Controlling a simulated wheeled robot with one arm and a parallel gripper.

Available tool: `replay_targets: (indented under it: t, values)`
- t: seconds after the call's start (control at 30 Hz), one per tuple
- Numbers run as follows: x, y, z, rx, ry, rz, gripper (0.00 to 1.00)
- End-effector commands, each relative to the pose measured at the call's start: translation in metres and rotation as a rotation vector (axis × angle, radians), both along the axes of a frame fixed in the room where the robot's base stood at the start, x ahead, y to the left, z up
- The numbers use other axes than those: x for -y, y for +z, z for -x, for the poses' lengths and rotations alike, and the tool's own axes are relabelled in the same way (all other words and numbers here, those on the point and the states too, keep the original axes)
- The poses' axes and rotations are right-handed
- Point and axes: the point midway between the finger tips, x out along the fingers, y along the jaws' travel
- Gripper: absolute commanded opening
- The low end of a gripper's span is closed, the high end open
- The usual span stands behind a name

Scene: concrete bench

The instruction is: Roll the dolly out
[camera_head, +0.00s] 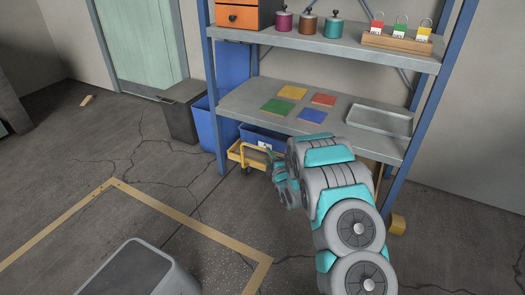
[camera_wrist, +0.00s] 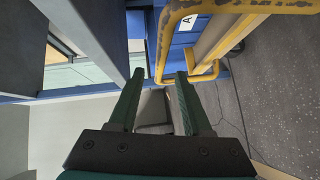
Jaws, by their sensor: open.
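The yellow dolly (camera_head: 240,157) stands on the floor under the lower shelf of the rack, its near end sticking out. A blue bin (camera_head: 262,136) with a white label sits on it; the label reads "A" in the wrist view (camera_wrist: 188,22). My gripper (camera_head: 277,168) is low beside the dolly's near end, partly hidden by my arm. In the wrist view my gripper (camera_wrist: 159,80) is open and empty. The dolly's worn yellow handle (camera_wrist: 165,45) lies just beyond the fingertips; I cannot tell if they touch it.
The blue-framed rack's lower shelf (camera_head: 240,101) overhangs the dolly and carries coloured tiles and a grey tray (camera_head: 380,120). A blue bin (camera_head: 205,123) and a grey box (camera_head: 180,115) stand left. Tan tape (camera_head: 60,222) marks open floor; a grey bin (camera_head: 135,268) is in front.

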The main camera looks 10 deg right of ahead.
Motion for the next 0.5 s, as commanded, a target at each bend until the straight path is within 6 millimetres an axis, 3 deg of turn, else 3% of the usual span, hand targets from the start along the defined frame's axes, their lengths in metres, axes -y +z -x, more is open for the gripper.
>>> replay_targets:
  t: [0.5]
  values:
    - [-0.01, -0.01, -0.058, -0.003, 0.0, -0.001, 0.49]
